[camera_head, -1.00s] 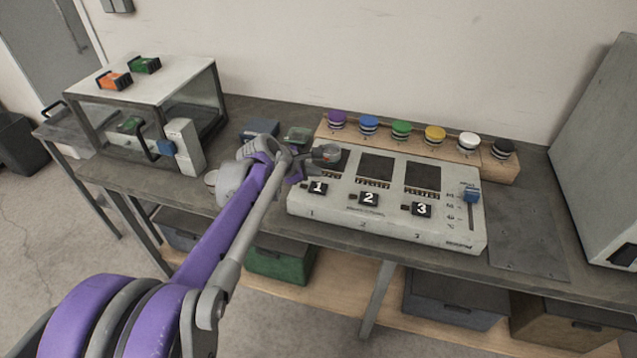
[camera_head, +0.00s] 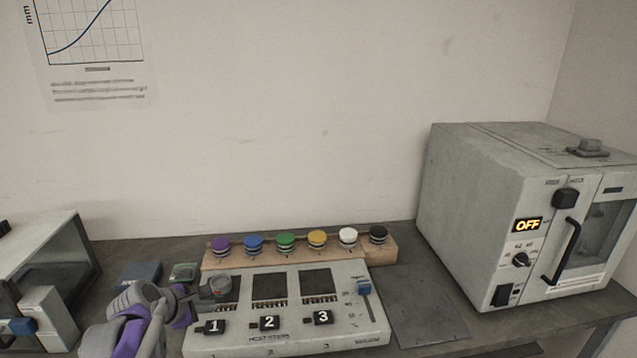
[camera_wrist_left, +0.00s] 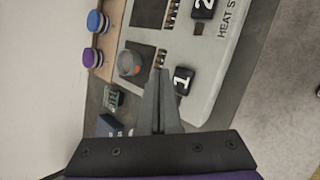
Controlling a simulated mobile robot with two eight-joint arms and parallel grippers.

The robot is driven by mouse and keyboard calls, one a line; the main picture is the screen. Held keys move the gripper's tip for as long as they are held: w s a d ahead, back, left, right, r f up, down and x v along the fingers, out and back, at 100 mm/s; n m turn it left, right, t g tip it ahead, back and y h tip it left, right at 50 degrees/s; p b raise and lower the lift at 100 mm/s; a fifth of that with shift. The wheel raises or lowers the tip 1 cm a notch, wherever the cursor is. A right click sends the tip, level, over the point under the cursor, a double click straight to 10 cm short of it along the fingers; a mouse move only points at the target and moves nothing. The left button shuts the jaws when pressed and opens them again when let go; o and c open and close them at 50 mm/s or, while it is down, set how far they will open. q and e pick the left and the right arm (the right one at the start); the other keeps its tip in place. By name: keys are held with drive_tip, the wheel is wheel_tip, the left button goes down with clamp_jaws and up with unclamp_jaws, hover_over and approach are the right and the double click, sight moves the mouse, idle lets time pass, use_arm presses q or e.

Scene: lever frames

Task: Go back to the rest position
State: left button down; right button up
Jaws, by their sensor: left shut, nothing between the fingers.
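My left gripper (camera_head: 200,294) is at the left end of the grey heat station (camera_head: 366,322), beside a round grey knob-like piece (camera_head: 220,287) at slot 1. In the left wrist view my left gripper (camera_wrist_left: 163,72) is shut and empty. Its fingertips lie between the round grey piece (camera_wrist_left: 130,63), which has an orange mark, and the black number 1 tag (camera_wrist_left: 184,80). I cannot tell whether they touch anything. My right gripper is not in view.
A wooden rack (camera_head: 390,249) with several coloured knobs stands behind the station. A grey oven (camera_head: 470,215) reading OFF stands at the right. A glass-sided box (camera_head: 60,255) is at the left. Blue (camera_head: 140,273) and green (camera_head: 184,272) small blocks lie behind my left arm.

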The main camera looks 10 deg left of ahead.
use_arm(q)
drive_tip(key=s+d+f+m+g+p, duration=0.1)
drive_tip(key=s+d+m, duration=0.3)
drive_tip(key=s+m, duration=0.3)
drive_tip(key=s+d+f+m+g+y+p, duration=0.1)
drive_tip(key=s+d+f+m, duration=0.1)
drive_tip(key=s+d+m, duration=0.3)
drive_tip(key=s+d+f+m+g+p, duration=0.1)
drive_tip(key=s+d+m, duration=0.4)
drive_tip(key=s+m, duration=0.5)
drive_tip(key=s+f, duration=0.1)
drive_tip(key=s, duration=0.2)
drive_tip(key=shift+s+m+p, duration=0.3)
drive_tip(key=shift+s+p, duration=0.1)
